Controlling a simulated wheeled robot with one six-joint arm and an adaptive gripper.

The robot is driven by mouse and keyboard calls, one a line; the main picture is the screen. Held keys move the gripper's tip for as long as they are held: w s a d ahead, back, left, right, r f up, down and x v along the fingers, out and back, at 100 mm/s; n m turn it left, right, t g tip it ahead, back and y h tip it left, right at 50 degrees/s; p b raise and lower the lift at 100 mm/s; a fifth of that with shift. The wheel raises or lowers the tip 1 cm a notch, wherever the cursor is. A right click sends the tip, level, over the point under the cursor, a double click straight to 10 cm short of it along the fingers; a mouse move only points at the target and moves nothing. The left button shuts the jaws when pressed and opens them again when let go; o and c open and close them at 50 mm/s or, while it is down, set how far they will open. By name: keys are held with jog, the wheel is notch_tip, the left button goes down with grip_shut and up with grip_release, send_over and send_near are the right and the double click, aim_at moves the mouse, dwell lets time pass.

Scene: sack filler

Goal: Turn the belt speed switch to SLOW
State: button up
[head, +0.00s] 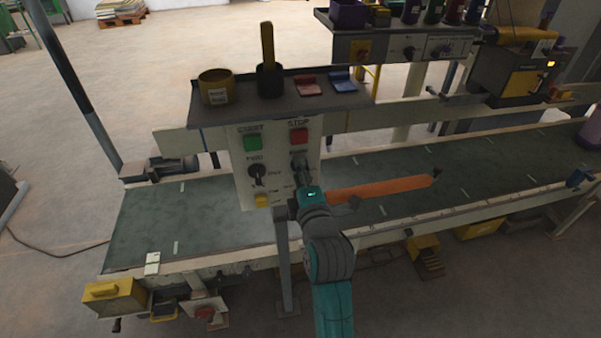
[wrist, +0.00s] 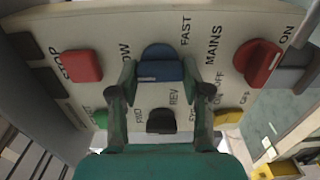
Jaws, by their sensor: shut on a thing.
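The belt speed switch is a blue knob (wrist: 160,68) on a pale control panel (wrist: 115,30), with a partly hidden label ending in "OW" on its left and "FAST" on its upper right in the wrist view. My gripper (wrist: 160,88) has a finger on each side of the knob and is shut on it. I cannot tell which label the knob points to. In the head view my gripper (head: 302,178) is at the right side of the panel (head: 240,185) and hides the switch.
Near the switch are a red button (wrist: 82,66), a red mains knob (wrist: 258,62) and a black FWD/REV knob (wrist: 160,121). A shelf (head: 235,108) with a cup (head: 216,87) juts out above the panel. The conveyor belt (head: 150,225) runs behind.

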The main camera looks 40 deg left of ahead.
jog(key=shift+f, duration=0.1)
jog(key=o, duration=1.2)
jog(key=shift+c, duration=0.2)
jog(key=v, duration=1.2)
